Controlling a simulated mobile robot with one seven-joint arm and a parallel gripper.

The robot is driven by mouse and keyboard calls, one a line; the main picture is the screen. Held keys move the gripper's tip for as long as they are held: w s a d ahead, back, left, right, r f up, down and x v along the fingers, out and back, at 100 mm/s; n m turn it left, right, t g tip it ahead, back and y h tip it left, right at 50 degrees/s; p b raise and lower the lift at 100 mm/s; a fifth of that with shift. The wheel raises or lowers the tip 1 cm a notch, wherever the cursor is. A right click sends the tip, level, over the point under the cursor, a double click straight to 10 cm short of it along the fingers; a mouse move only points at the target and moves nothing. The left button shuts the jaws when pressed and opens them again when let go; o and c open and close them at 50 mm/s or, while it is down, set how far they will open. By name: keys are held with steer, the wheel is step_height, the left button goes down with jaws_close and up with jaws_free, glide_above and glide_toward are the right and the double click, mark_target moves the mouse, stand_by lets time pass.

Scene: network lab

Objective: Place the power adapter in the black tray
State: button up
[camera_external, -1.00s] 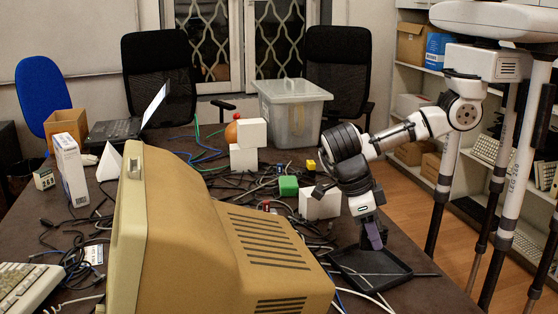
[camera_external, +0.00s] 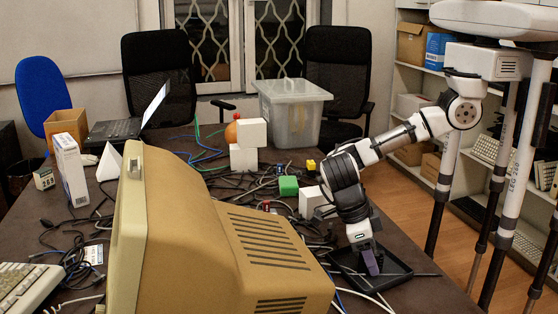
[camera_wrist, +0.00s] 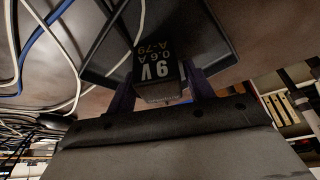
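The power adapter (camera_wrist: 158,66) is a small black block with white "9V 0.6A A-79" lettering, seen in the wrist view. It sits between the two purple fingers of my gripper (camera_wrist: 160,92), which appear shut on it. The black tray (camera_wrist: 100,62) lies just beyond and around the adapter in that view. In the external view my gripper (camera_external: 371,262) points down inside the outline of the black tray (camera_external: 408,268), low over its floor. The adapter is hard to make out there. I cannot tell whether it touches the tray floor.
A beige CRT monitor (camera_external: 215,240) stands left of the tray. White and blue cables (camera_wrist: 55,50) run beside the tray. White blocks (camera_external: 312,202), a green block (camera_external: 288,186) and tangled cables lie behind it. The table's right edge is close.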

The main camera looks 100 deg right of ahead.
steer(key=shift+o, duration=0.8)
steer(key=shift+r, duration=0.1)
steer(key=shift+r, duration=0.2)
steer(key=v, duration=1.1)
steer(key=shift+r+b, duration=0.4)
steer(key=shift+b, duration=0.05)
